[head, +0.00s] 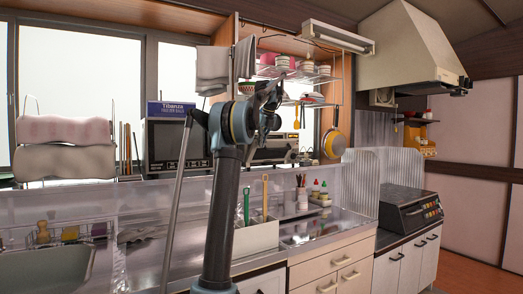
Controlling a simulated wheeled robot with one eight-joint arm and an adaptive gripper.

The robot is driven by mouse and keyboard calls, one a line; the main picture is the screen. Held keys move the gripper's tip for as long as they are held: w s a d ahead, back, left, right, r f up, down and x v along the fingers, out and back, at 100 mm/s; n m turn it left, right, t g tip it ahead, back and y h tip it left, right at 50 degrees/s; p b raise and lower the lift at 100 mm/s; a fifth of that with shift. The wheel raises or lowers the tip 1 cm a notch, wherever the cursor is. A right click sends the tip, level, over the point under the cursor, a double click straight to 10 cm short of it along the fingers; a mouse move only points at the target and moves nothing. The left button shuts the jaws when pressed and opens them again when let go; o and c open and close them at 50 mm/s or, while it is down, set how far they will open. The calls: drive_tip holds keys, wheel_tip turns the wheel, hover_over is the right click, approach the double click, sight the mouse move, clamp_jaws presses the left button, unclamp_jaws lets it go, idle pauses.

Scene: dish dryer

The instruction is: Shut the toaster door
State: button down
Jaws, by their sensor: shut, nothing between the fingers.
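My dark arm rises in the middle of the head view and bends over at the top. My gripper (270,104) is at its end, shut and empty, in front of the wall shelves. A low silvery appliance that looks like the toaster (276,154) stands on the ledge behind and just below my gripper. My arm hides its left part. I cannot tell how far its door is open, or whether my gripper touches it.
A microwave (178,143) stands left of my arm, with a slanted grey pole before it. A dish rack (285,76) hangs above. A utensil box (256,238) stands on the counter. A sink (45,262) is at left, a stove (412,209) at right.

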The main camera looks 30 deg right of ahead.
drive_tip(key=shift+w+r, duration=1.15)
drive_tip(key=shift+w, duration=0.05)
drive_tip(key=shift+s, duration=0.1)
drive_tip(key=v, duration=0.9)
drive_tip(key=shift+s, duration=0.4)
drive_tip(key=shift+f, duration=0.1)
